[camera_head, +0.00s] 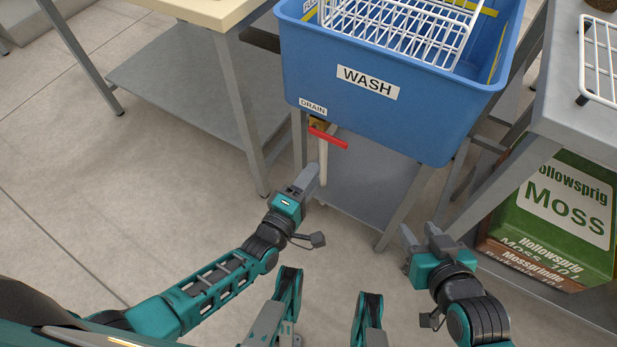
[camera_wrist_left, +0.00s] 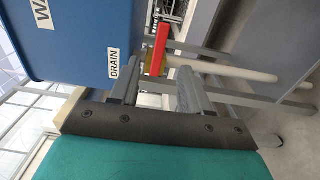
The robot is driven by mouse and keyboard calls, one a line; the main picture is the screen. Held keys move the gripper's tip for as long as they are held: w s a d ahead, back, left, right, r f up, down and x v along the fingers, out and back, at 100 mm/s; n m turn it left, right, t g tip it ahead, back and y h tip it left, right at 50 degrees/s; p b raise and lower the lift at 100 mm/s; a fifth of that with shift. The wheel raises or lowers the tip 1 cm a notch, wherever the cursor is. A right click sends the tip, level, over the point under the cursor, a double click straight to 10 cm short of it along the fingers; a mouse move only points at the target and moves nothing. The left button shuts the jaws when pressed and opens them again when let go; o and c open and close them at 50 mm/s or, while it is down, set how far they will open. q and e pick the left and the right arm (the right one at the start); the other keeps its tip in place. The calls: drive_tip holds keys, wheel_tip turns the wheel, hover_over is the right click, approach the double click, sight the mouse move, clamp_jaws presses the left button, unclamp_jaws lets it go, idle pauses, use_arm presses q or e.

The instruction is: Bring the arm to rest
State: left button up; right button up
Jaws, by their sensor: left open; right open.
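My left gripper (camera_head: 306,182) is open and empty, below the drain valve of the blue wash tub. Its fingers also show in the left wrist view (camera_wrist_left: 155,90), pointing toward the valve. The valve has a red handle (camera_head: 328,138), which also shows in the left wrist view (camera_wrist_left: 160,50). The gripper is apart from the handle in the head view. My right gripper (camera_head: 420,238) is open and empty, low over the floor, left of the green moss bag.
The blue wash tub (camera_head: 300,75) holds a white wire rack (camera_head: 400,30). A grey bench (camera_head: 575,115) stands at right, with the moss bag (camera_head: 560,215) below it. Metal table legs (camera_head: 240,110) stand left of the tub.

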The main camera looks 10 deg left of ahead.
idle(0.4)
use_arm(q)
drive_tip(key=s+a+r+m+g+y, duration=0.25)
drive_tip(key=s+a+m, duration=0.2)
drive_tip(key=m, duration=0.35)
drive_tip(key=s+a+r+m+g+y, duration=0.1)
drive_tip(key=s+a+r+m+g, duration=0.25)
drive_tip(key=s+m, duration=0.4)
wheel_tip(320, 180, up, 10)
drive_tip(key=a+m+p, duration=0.1)
drive_tip(key=a+p, duration=0.1)
drive_tip(key=p, duration=1.3)
drive_tip(key=shift+s+a+r+y, duration=0.15)
drive_tip(key=shift+s+a+y, duration=0.1)
drive_tip(key=shift+y, duration=0.1)
use_arm(e)
drive_tip(key=s+d+r, duration=0.1)
drive_tip(key=d+r, duration=0.2)
drive_tip(key=r, duration=0.7)
drive_tip(key=shift+s+r+h, duration=0.15)
drive_tip(key=shift+r+h, duration=0.2)
drive_tip(key=shift+h, duration=0.05)
